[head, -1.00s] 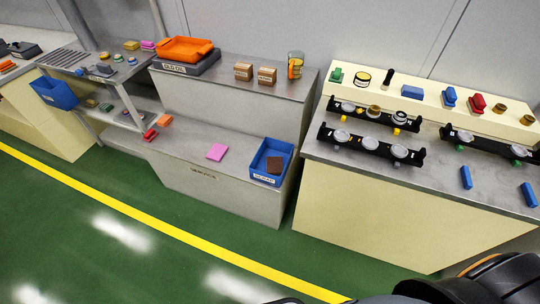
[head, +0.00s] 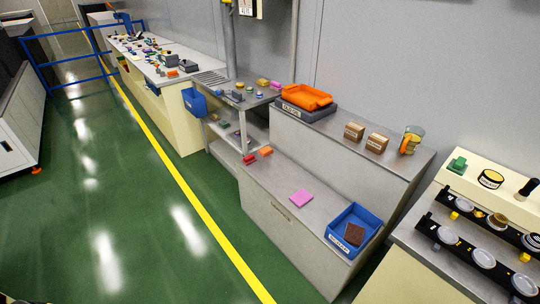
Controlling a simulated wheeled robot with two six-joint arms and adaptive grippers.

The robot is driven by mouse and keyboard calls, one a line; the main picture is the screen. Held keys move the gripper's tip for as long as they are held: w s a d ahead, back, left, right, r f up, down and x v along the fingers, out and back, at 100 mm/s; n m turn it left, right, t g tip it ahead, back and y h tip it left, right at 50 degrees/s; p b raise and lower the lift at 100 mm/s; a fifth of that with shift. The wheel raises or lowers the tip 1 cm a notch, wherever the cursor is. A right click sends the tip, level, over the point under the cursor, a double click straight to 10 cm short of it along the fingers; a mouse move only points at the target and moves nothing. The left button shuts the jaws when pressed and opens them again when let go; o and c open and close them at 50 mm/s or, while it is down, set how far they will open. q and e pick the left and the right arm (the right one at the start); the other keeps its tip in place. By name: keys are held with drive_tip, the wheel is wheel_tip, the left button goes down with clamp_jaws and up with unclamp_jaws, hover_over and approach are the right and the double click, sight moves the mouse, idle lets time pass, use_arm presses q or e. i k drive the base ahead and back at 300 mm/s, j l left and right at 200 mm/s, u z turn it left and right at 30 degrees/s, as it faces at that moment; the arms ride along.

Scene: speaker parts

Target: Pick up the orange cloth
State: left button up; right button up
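A small orange piece (head: 265,151), which may be the orange cloth, lies at the left end of the lower grey ledge of the service bench (head: 275,190). It is too small to tell whether it is cloth. A small red object (head: 249,159) lies just left of it. A pink cloth-like square (head: 301,198) lies further right on the same ledge. Neither of my grippers shows in the head view.
A blue bin (head: 370,220) with a brown piece (head: 354,235) sits at the ledge's right end. An orange tray (head: 307,97) and two small boxes stand on the upper level. Open green floor (head: 180,235) with a yellow line lies in front.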

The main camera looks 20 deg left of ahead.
sight(264, 151)
drive_tip(key=i+j+z, duration=0.15)
drive_tip(key=j, duration=0.2)
drive_tip(key=i+j+z, duration=0.1)
drive_tip(key=i+j, duration=0.15)
drive_tip(key=j, duration=0.15)
drive_tip(key=i+j+z, duration=0.15)
drive_tip(key=j, duration=0.25)
drive_tip(key=i+j+z, duration=0.15)
drive_tip(key=j, duration=0.25)
drive_tip(key=i+j+z, duration=0.15)
drive_tip(key=j, duration=0.25)
